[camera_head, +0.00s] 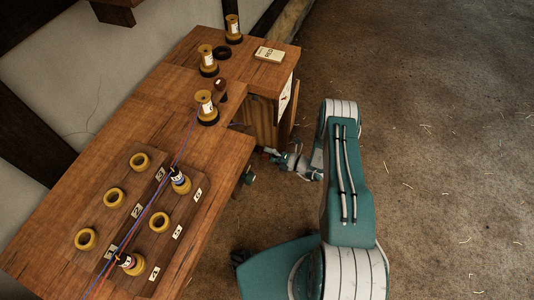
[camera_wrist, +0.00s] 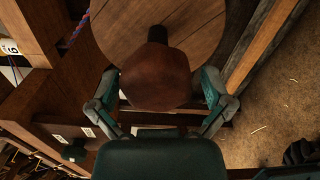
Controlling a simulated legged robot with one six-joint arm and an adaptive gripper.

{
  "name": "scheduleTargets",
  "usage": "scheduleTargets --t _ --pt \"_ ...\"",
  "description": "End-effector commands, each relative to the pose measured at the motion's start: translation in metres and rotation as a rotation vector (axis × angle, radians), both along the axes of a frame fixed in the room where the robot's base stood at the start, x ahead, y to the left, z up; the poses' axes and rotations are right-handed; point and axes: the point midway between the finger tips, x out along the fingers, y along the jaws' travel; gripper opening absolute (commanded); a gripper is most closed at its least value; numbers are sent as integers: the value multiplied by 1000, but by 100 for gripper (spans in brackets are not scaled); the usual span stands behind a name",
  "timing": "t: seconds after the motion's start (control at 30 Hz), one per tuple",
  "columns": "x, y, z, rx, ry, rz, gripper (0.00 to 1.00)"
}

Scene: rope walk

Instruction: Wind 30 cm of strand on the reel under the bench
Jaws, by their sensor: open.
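The reel (camera_wrist: 205,28) shows in the wrist view as a round wooden disc at the top. A brown faceted knob (camera_wrist: 155,80) on a dark stem stands out in front of it. My gripper (camera_wrist: 160,92) is open, with one finger on each side of the knob; I cannot tell whether either touches it. In the head view my gripper (camera_head: 271,153) reaches in at the bench's right edge, small and partly hidden. The bench (camera_head: 105,185) hides the reel there. A blue and red strand (camera_head: 150,206) runs along the bench top.
A numbered board (camera_head: 128,210) on the bench holds several yellow rings and two bobbins. Several more bobbins stand towards the far end, beside a small labelled box (camera_head: 270,54). A wooden beam (camera_wrist: 262,45) lies right of the reel. The floor (camera_head: 440,130) on the right is clear.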

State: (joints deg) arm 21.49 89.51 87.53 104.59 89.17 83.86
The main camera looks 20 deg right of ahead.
Motion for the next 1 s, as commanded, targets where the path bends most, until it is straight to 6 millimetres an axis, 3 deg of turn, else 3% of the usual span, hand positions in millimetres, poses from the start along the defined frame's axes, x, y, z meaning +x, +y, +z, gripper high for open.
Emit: scheduleTargets --t 0.17,0.7,1.0 --pt "-6 -10 0 1 1 -3 100" --pt "-64 -91 -1 0 1 -3 100" --pt "-70 -98 -2 0 1 0 100"
